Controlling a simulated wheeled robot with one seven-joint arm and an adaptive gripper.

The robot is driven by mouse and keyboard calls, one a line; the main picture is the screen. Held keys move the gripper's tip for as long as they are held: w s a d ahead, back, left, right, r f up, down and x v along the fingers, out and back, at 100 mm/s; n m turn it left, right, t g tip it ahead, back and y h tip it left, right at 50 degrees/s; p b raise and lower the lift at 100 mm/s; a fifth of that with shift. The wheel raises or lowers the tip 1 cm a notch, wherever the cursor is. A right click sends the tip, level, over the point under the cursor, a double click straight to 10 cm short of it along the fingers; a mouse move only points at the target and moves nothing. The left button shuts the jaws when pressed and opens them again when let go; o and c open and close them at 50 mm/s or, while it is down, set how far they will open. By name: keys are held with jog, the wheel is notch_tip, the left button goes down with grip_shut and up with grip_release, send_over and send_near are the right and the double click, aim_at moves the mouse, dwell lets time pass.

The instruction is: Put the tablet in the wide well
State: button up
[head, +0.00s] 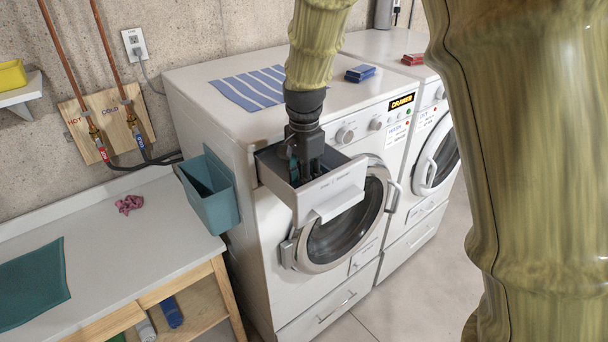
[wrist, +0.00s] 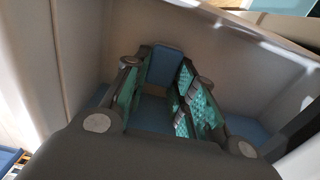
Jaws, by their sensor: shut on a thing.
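The dispenser drawer (head: 330,193) of the left washer is pulled out. My gripper (head: 305,172) points down inside it, in the drawer's left part as seen in the head view. In the wrist view my gripper (wrist: 163,95) has teal-padded fingers either side of a small blue block, which looks like the tablet (wrist: 165,66). It is shut on this block. Blue floor (wrist: 98,100) of the well shows around the fingers, between pale walls (wrist: 245,75). The tablet is hidden in the head view. Whether it touches the floor I cannot tell.
A blue block (head: 360,73) and a red block (head: 412,59) lie on the machine tops, near a striped cloth (head: 250,88). A teal bin (head: 210,195) hangs on the washer's left side, beside a worktop (head: 110,240). The drawer walls stand close around my gripper.

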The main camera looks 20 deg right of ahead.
jog(key=shift+s, duration=0.1)
jog(key=o, duration=0.9)
jog(key=shift+f, duration=0.15)
notch_tip(320, 180, up, 12)
jog(key=b, duration=0.4)
